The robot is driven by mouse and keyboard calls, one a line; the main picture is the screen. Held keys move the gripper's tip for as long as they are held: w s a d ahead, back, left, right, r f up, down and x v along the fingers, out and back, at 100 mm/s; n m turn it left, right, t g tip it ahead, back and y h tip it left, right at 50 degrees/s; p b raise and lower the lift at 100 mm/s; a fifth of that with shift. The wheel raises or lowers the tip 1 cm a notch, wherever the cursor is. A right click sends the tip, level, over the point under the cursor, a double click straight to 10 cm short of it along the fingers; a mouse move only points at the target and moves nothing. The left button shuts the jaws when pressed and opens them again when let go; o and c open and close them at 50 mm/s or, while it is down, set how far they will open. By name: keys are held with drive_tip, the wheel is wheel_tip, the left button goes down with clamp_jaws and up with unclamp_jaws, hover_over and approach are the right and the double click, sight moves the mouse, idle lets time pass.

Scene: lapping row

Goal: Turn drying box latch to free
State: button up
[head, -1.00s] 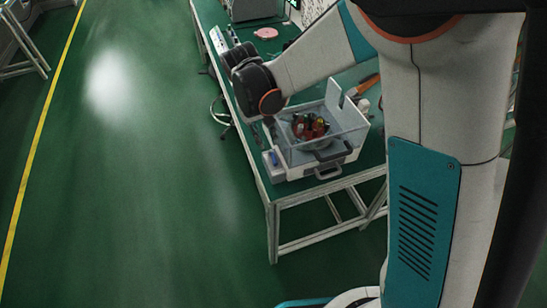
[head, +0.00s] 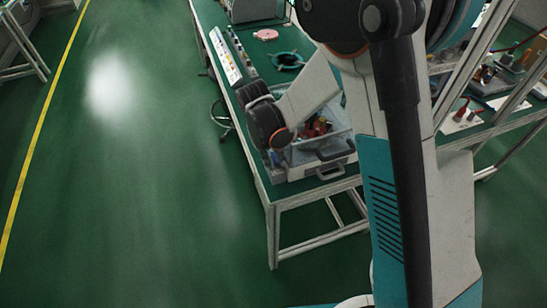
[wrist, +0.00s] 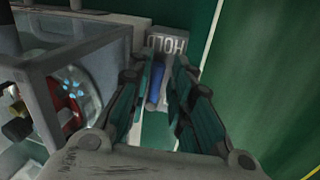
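The drying box (head: 318,172) is a clear-walled case on a pale base at the bench's near end, with red and dark items inside. My arm hides part of it. In the wrist view its clear wall and grey frame (wrist: 95,50) are at the left. The blue latch (wrist: 155,86) is on a grey plate beside the box, next to the word HOLD (wrist: 166,43). My gripper (wrist: 165,62) is open, its two fingers apart over the plate, with the latch showing in the gap, nearer the left finger. I cannot tell whether they touch. The head view hides the latch.
The green bench (head: 262,177) carries a pink disc (head: 265,35), a teal ring-shaped part (head: 287,61) and a white strip of small items (head: 226,57) behind the box. Another bench with tools (head: 462,115) stands at the right. The floor at the left is clear.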

drive_tip(key=shift+c, duration=0.6)
clamp_jaws()
drive_tip(key=shift+a, duration=0.1)
drive_tip(key=m, duration=0.2)
drive_tip(key=a+m, duration=0.1)
drive_tip(key=a+m+g, duration=0.1)
drive_tip(key=m, duration=0.1)
drive_tip(key=shift+w+m+b, duration=0.25)
drive_tip(key=shift+m+b, duration=0.05)
drive_tip(key=shift+b, duration=0.05)
drive_tip(key=m, duration=0.1)
drive_tip(key=w+a+m, duration=0.1)
drive_tip(key=m, duration=0.1)
drive_tip(key=m+g, duration=0.1)
drive_tip(key=m, duration=0.1)
drive_tip(key=shift+w+a+y, duration=0.15)
drive_tip(key=shift+a+y, duration=0.15)
drive_tip(key=shift+a, duration=0.1)
drive_tip(key=shift+m, duration=0.3)
